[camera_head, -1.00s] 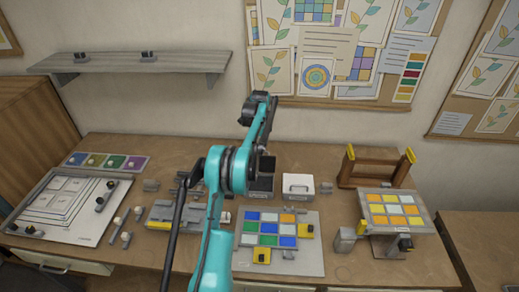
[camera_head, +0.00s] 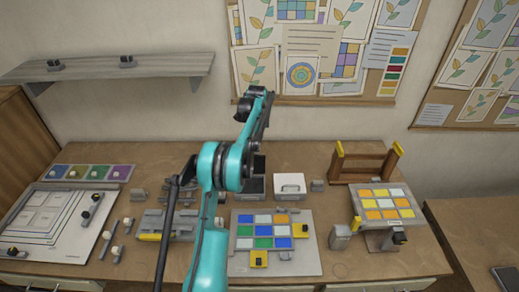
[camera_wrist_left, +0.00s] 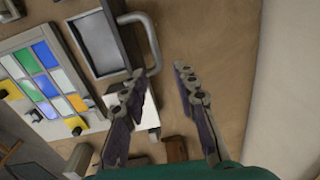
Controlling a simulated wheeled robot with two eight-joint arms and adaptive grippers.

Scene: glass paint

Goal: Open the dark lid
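The dark box (camera_head: 255,187) stands on the bench behind the coloured glass panel, partly covered by my left arm. A dark panel, apparently its lid (camera_head: 259,165), rises at its back edge. In the left wrist view the box shows a pale rim around a grey inside (camera_wrist_left: 99,42). A bent grey handle (camera_wrist_left: 151,42) sticks out on its far side, past the dark lid edge. My left gripper (camera_wrist_left: 158,78) is open and empty, apart from the handle. My right gripper is not in view.
A white box with a handle (camera_head: 290,187) stands right beside the dark box. The tile panel (camera_head: 265,232) lies in front. A wooden rack (camera_head: 365,165) and a tilted tile stand (camera_head: 383,205) are at the right. Bare bench lies behind the boxes.

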